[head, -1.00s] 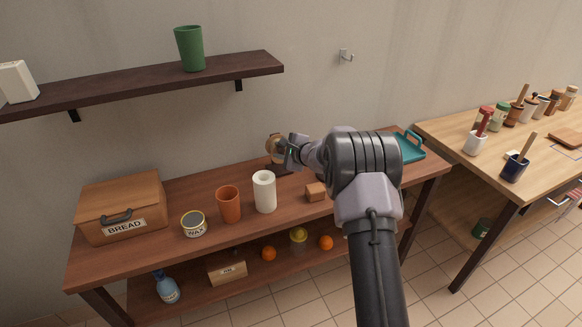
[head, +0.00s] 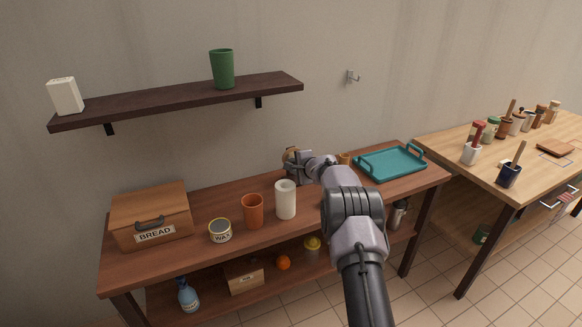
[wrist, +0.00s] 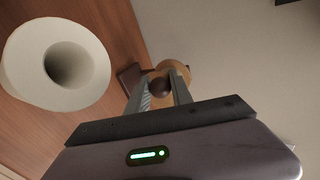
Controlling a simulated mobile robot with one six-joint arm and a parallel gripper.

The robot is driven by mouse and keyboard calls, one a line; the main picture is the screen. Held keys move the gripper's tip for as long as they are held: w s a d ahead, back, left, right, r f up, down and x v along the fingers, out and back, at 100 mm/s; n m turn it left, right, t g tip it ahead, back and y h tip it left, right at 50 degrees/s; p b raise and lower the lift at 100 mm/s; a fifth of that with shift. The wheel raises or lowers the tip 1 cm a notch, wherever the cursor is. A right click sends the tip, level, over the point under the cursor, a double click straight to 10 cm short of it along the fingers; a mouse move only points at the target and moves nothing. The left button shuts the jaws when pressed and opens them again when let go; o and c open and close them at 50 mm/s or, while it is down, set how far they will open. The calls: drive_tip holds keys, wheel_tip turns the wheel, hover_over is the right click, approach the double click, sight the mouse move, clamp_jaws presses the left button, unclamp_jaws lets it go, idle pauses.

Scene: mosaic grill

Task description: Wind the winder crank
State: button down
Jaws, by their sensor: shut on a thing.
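The winder is mostly hidden behind my gripper in the head view; a tan round part of it (head: 290,155) shows at the back of the brown table. In the wrist view I see its tan wheel (wrist: 179,69), a dark base block (wrist: 130,75) and a dark round crank knob (wrist: 160,87). My gripper (wrist: 159,82) has its two fingers either side of the knob and is shut on it. In the head view my gripper (head: 294,170) reaches the winder from the front right.
A white paper roll (head: 286,199) stands close in front of the winder, with an orange cup (head: 253,211) and wax tin (head: 220,231) to its left. A teal tray (head: 391,162) lies to the right. A dark shelf (head: 180,103) hangs above.

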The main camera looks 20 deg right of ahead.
drive_tip(key=c, duration=1.1)
unclamp_jaws()
drive_tip(key=shift+c, duration=0.2)
